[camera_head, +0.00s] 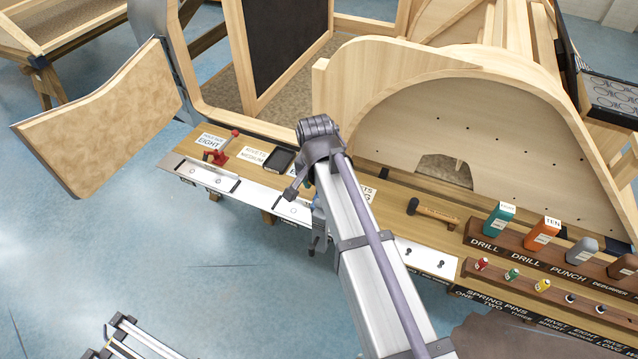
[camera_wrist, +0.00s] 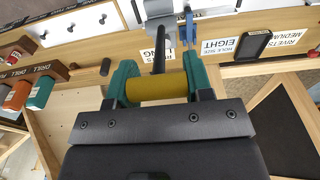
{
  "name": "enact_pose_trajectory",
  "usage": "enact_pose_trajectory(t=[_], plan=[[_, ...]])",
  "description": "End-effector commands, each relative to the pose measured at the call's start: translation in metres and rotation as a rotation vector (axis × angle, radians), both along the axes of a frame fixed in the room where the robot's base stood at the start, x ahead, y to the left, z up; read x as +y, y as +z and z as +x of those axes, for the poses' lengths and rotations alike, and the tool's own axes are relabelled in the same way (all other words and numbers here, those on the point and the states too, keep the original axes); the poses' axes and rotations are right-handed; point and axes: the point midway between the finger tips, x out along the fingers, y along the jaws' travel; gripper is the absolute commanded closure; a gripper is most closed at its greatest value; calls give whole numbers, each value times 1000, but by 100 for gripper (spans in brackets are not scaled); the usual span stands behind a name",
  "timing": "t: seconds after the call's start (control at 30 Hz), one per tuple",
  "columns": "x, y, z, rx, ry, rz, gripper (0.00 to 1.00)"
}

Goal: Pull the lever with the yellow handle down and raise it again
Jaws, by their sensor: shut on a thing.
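In the wrist view, my gripper (camera_wrist: 160,78) is shut on the yellow handle (camera_wrist: 157,90), with one green finger at each end of it. The handle is a short yellow cylinder lying crosswise between the fingers. A black lever rod (camera_wrist: 158,50) runs from the handle up the picture toward a grey metal bracket (camera_wrist: 163,8) at the workbench edge. In the head view, the yellow handle and my fingers are hidden by my own arm, which reaches over the middle of the bench.
A blue part (camera_wrist: 188,28) sits beside the rod. In the head view, the bench holds a red-handled tool (camera_head: 222,150), a black tray (camera_head: 280,160), a hammer (camera_head: 432,211) and a bottle rack (camera_head: 520,247). A curved wooden frame (camera_head: 480,130) stands behind.

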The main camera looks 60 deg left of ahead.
Motion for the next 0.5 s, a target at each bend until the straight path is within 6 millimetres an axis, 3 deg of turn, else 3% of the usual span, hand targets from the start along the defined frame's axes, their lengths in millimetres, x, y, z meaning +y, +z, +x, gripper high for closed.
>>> enact_pose_trajectory(t=[0.2,0.23,0.5], plan=[[1,0,2,-4,-1,3,96],[1,0,2,-4,-1,2,51],[0,0,1,-2,-1,1,28]])
